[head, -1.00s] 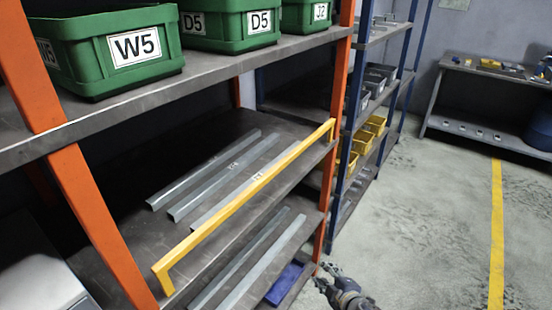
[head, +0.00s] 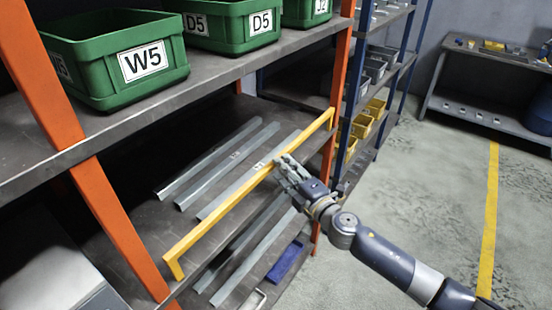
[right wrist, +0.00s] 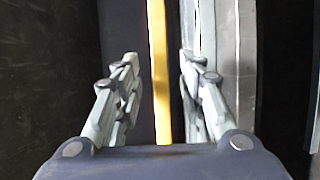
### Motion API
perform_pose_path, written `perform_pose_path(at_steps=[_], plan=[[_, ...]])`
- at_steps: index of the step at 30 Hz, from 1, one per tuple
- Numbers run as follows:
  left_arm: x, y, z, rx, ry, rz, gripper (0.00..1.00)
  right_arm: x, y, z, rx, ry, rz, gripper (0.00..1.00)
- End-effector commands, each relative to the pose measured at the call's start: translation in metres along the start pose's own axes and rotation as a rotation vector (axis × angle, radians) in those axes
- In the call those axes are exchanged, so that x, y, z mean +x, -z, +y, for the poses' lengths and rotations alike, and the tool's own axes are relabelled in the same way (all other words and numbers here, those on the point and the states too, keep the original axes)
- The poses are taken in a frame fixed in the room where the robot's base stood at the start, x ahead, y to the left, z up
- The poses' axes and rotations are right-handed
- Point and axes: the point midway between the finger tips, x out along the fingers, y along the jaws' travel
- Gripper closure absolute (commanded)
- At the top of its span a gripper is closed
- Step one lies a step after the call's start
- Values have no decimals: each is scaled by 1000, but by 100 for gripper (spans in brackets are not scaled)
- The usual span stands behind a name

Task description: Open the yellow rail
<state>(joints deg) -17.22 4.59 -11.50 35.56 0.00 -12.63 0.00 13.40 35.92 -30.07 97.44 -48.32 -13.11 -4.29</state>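The yellow rail (head: 222,218) runs along the front edge of the middle shelf, between the orange posts, with a bent end at the near left. My right gripper (head: 280,164) is at the rail, right of its middle. In the right wrist view the gripper (right wrist: 158,62) is open, with its fingers apart. My left gripper is not in view.
Grey metal brackets (head: 208,160) lie on the shelf behind the rail. Green bins (head: 115,60) stand on the shelf above. More brackets and a blue piece (head: 285,262) lie below. The floor (head: 430,180) at right is clear.

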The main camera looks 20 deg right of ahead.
Motion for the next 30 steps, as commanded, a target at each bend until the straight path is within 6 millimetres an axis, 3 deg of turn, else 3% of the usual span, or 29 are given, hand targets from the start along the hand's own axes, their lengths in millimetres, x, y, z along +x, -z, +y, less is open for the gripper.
perform_pose_path(at_steps=[9,23,27,28,30], plan=[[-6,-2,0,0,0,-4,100,40,0,0,2,0,-1,63],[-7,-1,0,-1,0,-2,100,48,0,-1,2,1,0,63],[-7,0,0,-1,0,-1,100,48,0,-1,2,1,-1,95],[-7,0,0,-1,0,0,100,48,0,-1,2,1,-1,100],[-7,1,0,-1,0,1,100,48,0,-1,2,1,-1,100]])
